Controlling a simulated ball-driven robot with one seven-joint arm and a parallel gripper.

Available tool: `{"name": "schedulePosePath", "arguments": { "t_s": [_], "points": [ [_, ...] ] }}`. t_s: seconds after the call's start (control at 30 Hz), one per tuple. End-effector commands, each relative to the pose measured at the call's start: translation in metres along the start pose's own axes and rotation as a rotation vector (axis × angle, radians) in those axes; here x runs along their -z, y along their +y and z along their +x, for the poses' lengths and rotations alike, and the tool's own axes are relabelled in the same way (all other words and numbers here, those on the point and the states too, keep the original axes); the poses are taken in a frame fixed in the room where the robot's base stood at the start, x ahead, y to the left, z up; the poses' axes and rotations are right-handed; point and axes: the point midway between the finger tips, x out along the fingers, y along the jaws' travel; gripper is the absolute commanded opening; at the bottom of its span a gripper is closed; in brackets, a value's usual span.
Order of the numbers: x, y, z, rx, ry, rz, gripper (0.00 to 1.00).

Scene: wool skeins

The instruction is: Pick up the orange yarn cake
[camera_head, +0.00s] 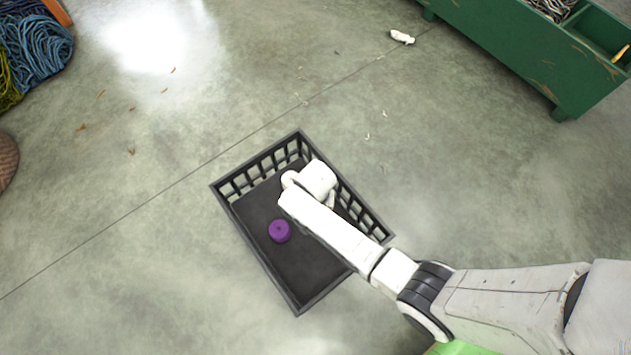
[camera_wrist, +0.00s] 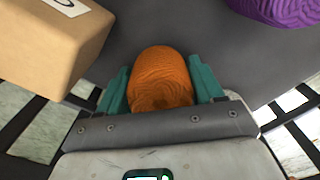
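The orange yarn cake (camera_wrist: 160,78) shows in the wrist view, over the dark floor of the crate. In the head view my arm hides it. My gripper (camera_wrist: 157,66) has its two teal fingers on either side of the cake. No clear gap shows between cake and fingers, but I cannot tell whether they press on it or whether it is off the floor. In the head view my white gripper body (camera_head: 312,186) is over the right side of the black crate (camera_head: 252,250), with its fingers hidden.
A purple yarn cake (camera_head: 279,231) lies in the crate, also at the wrist view's upper right (camera_wrist: 285,10). A cardboard box (camera_wrist: 45,40) is close by on the left there. The crate has slotted walls. A green trough (camera_head: 520,50) and yarn skeins (camera_head: 38,45) stand farther off.

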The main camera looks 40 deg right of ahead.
Motion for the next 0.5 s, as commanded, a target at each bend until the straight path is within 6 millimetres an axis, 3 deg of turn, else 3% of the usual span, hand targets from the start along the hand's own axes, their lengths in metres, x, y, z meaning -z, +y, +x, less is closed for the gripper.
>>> {"name": "schedulePosePath", "arguments": {
  "t_s": [0.37, 0.5],
  "points": [
    [-0.0002, 0.0002, 0.0001, 0.0, 0.0, 0.0, 0.3],
    [-0.0001, 0.0001, 0.0, 0.0, 0.0, 0.0, 0.3]
  ]
}}
